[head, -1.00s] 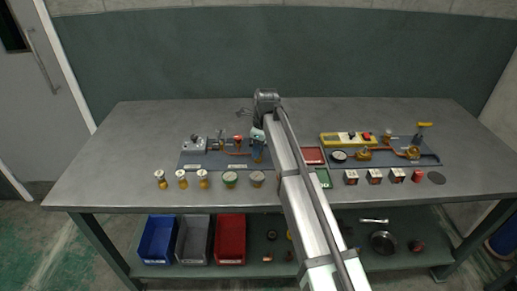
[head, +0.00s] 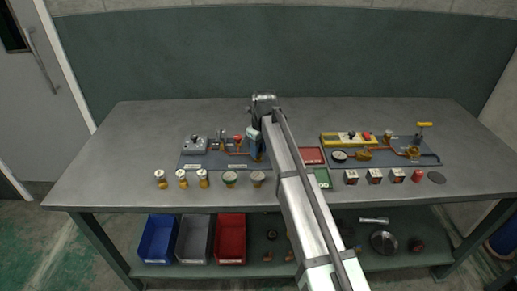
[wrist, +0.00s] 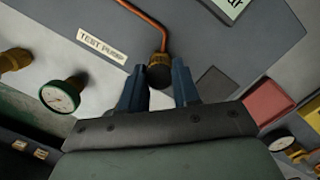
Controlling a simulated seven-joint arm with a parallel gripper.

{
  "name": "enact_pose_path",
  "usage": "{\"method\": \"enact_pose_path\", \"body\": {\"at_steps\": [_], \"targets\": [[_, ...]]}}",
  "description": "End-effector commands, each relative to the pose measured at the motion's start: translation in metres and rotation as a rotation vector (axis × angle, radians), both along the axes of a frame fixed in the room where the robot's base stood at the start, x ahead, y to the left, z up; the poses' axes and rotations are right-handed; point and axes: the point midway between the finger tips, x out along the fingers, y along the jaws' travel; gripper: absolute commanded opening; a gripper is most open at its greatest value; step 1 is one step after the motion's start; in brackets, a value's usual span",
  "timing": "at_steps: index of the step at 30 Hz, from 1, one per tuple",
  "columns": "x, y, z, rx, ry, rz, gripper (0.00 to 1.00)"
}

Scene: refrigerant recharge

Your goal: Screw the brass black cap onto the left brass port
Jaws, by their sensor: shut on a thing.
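My gripper (wrist: 158,78) has two blue fingers, shut on the dark, round black cap (wrist: 159,78). The cap is at a brass fitting (wrist: 158,58), which looks like the left brass port, at the end of a copper pipe. Cap and fitting appear in line and touching; I cannot tell how far the threads engage. In the head view my gripper (head: 257,151) is over the right part of the left grey panel (head: 200,164). There the arm and fingers hide the cap and port.
A label reading "TEST PUMP" (wrist: 102,46) is beside the pipe. A dial gauge (wrist: 63,94) lies left of the fingers in the wrist view. Red (head: 312,155) and green (head: 322,178) trays are right of the arm. Several small parts line the bench's front; its back is clear.

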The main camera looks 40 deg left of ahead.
Motion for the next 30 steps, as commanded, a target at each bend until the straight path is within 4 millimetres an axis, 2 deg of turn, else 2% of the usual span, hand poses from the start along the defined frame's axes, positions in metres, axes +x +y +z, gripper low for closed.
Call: {"method": "enact_pose_path", "body": {"at_steps": [10, 11, 12, 19, 25, 30], "targets": [[-0.0019, -0.0017, -0.0026, -0.006, 0.004, -0.015, 0.02], [-0.0019, -0.0017, -0.0026, -0.006, 0.004, -0.017, 0.33], [-0.0018, -0.0016, -0.0024, -0.005, 0.004, -0.016, 0.37], [-0.001, -0.0008, -0.0012, -0.003, 0.002, -0.015, 0.59], [-0.0006, -0.0005, -0.0009, -0.002, 0.001, -0.015, 0.62], [-0.0004, -0.0003, -0.0005, -0.001, 0.001, -0.015, 0.78]]}}
